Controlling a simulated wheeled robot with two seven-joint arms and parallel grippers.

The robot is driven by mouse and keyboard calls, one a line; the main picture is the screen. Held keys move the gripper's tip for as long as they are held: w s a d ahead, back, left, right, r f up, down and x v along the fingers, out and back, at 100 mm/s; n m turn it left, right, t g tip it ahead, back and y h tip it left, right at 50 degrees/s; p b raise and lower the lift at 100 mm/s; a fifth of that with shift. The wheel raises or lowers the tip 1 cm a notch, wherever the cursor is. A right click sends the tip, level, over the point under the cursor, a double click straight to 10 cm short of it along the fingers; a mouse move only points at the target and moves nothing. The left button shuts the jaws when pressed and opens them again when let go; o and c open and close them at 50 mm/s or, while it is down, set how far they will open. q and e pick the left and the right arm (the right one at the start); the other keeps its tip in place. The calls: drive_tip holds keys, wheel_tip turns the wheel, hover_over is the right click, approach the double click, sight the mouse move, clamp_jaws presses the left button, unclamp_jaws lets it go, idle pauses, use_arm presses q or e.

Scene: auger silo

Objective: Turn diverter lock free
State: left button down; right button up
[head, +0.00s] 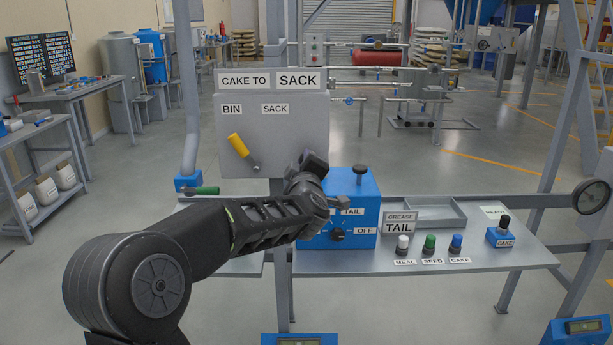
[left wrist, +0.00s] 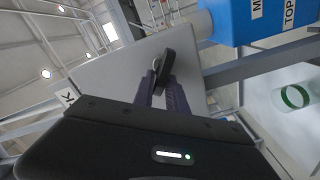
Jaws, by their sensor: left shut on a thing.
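The grey diverter panel (head: 292,140) carries the labels BIN and SACK and a yellow-handled lever (head: 238,145) tilted up to the left. My left gripper (head: 310,165) is at the panel's lower right edge and hides what it holds in the head view. In the left wrist view the grey panel (left wrist: 115,80) lies behind my fingers (left wrist: 160,90). They are shut on a small dark knob or handle (left wrist: 167,62), which appears to be the diverter lock. How far it is turned cannot be told. My right gripper is not in view.
A blue box (head: 368,200) with a dial and a black top knob stands close right of my left gripper. A sign reading CAKE TO SACK (head: 270,80) tops the panel.

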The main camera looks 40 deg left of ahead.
use_arm(q)
drive_tip(key=n+b, duration=0.1)
drive_tip(key=f+n+b, duration=0.1)
drive_tip(key=b, duration=0.1)
drive_tip(key=n+b, duration=0.1)
drive_tip(key=n, duration=0.1)
drive_tip(key=shift+f, duration=0.25)
drive_tip(key=shift+n+b, duration=1.05)
drive_tip(key=shift+n, duration=0.15)
drive_tip(key=shift+r, duration=0.1)
drive_tip(key=c, duration=1.5)
unclamp_jaws()
drive_tip(key=shift+d, duration=0.1)
drive_tip(key=shift+r, duration=0.1)
